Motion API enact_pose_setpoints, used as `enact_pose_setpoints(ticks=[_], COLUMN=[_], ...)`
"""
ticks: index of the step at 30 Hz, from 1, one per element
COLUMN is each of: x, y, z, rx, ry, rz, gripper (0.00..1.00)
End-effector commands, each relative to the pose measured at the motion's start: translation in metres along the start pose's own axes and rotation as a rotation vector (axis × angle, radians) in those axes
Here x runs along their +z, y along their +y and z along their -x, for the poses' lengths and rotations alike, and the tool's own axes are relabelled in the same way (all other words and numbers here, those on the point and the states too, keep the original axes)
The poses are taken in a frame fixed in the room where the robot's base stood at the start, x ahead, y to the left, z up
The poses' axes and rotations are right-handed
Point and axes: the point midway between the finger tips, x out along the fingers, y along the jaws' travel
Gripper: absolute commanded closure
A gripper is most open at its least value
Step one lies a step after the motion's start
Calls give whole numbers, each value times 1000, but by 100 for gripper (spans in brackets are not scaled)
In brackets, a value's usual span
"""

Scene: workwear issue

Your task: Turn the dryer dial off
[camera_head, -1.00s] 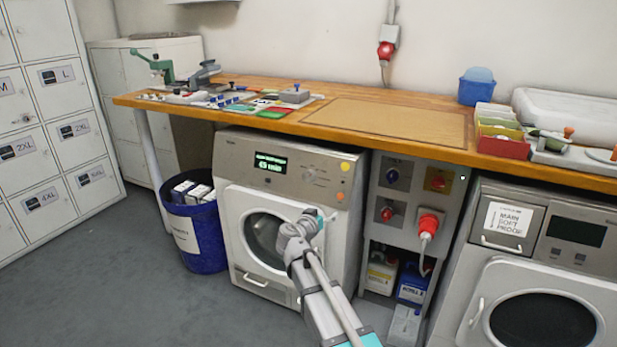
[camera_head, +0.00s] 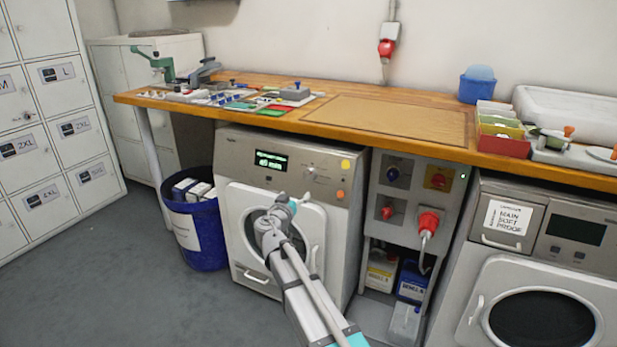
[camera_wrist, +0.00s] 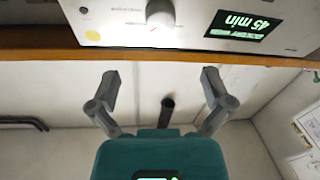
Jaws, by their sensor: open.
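The dryer (camera_head: 232,150) stands under the bench, with a panel bearing a lit display (camera_head: 270,162) and a round dial (camera_head: 310,174). In the wrist view, upside down, the display (camera_wrist: 243,25) reads 45 min. The grey dial (camera_wrist: 160,13) shows beside it at the top edge, partly cut off, with a small red mark near it. My gripper (camera_head: 291,205) is in front of the dryer door, below the dial. In the wrist view my gripper (camera_wrist: 160,80) has its fingers spread with nothing between them, apart from the dial.
The wooden bench (camera_head: 390,120) overhangs the dryer panel. A socket cabinet (camera_head: 408,215) with a red plug stands to the right, a blue bin (camera_head: 205,240) to the left. The floor (camera_head: 110,270) at left is clear.

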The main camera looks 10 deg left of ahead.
Motion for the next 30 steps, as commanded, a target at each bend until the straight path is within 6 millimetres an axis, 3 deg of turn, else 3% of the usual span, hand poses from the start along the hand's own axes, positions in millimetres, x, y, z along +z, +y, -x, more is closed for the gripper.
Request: enact_pose_setpoints(ticks=[21, 30], x=[0, 0], y=[0, 0], z=[-101, -128], rx=[2, 1], ry=[-1, -1], rz=[0, 0], gripper=[0, 0])
